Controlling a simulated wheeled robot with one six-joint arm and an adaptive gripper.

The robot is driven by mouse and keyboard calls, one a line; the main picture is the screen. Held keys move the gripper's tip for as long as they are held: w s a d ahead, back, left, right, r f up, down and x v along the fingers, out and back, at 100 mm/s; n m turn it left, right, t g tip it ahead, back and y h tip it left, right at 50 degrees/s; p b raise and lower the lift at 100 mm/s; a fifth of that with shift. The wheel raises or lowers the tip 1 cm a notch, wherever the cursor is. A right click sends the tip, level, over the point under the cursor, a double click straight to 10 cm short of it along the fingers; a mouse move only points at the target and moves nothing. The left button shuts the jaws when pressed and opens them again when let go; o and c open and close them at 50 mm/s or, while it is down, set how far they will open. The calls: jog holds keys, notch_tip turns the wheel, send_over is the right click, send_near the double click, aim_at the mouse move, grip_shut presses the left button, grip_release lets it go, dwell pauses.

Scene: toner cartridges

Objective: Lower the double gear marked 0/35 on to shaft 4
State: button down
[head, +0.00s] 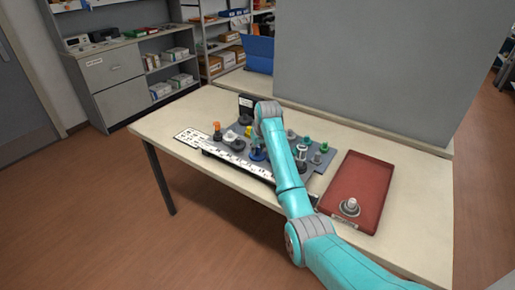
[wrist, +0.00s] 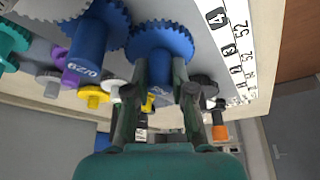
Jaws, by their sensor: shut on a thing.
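A blue toothed gear (wrist: 160,40) with a blue hub sits between the fingers of my gripper (wrist: 166,92) in the wrist view. My gripper is shut on its hub. No 0/35 marking shows on the held gear. In the head view a blue gear (head: 258,153) shows just below the end of my arm, over the grey board (head: 325,150). A black label 4 (wrist: 215,17) is on the white strip beside the held gear. Shaft 4 itself is hidden, and I cannot tell whether the gear is on it.
Purple, yellow, teal and grey parts stand nearby, with an orange-topped part (wrist: 220,132) at the right. A red tray (head: 372,175) holds a grey gear (head: 350,207). A grey panel stands behind the table.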

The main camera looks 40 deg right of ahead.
jog(key=c, duration=0.9)
grip_release()
jog(key=shift+r, duration=0.1)
jog(key=v, duration=1.1)
jog(key=shift+s+r, duration=0.2)
jog(key=shift+r, duration=0.2)
jog(key=shift+s, duration=0.1)
